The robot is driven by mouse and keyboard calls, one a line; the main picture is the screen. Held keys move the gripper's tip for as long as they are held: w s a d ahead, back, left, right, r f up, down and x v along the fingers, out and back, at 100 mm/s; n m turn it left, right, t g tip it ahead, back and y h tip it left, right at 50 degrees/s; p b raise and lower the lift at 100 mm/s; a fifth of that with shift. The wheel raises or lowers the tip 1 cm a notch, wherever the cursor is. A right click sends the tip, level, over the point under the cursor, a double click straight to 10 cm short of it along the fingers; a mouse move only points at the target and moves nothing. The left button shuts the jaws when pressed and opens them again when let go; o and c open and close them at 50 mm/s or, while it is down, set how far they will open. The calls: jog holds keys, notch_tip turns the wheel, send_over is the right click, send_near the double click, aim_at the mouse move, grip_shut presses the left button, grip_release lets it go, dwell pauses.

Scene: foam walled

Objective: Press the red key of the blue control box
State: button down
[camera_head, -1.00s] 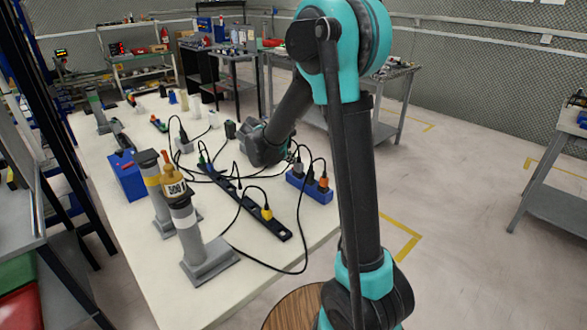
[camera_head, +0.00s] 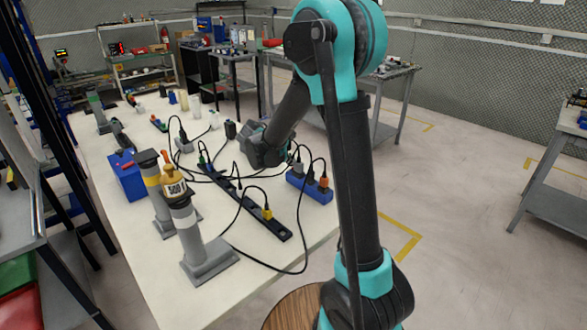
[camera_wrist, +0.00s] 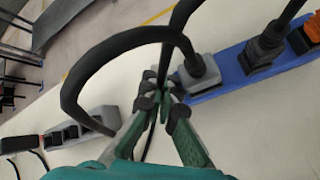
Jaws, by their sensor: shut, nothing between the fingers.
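A blue box (camera_head: 128,177) stands at the left edge of the white table in the head view. A small red part (camera_head: 124,165) shows on its top; it is too small to tell its shape. My gripper (camera_wrist: 162,103) is shut and empty in the wrist view, its green fingers close together beside a black cable loop. In the head view my gripper's dark end (camera_head: 262,150) is low over the middle of the table, right of the blue box and well apart from it. The fingertips are hidden there.
A blue power strip (camera_head: 312,192) with several plugs is right of my gripper; it also shows in the wrist view (camera_wrist: 230,72). A black strip (camera_head: 250,207), loose cables and grey posts (camera_head: 208,258) stand or lie between and in front.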

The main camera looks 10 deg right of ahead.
jog(key=shift+f, duration=0.5)
dwell(0.5)
jog(key=shift+r, duration=0.9)
notch_tip(320, 180, up, 5)
jog(key=shift+r, duration=0.1)
dwell(0.6)
dwell(0.4)
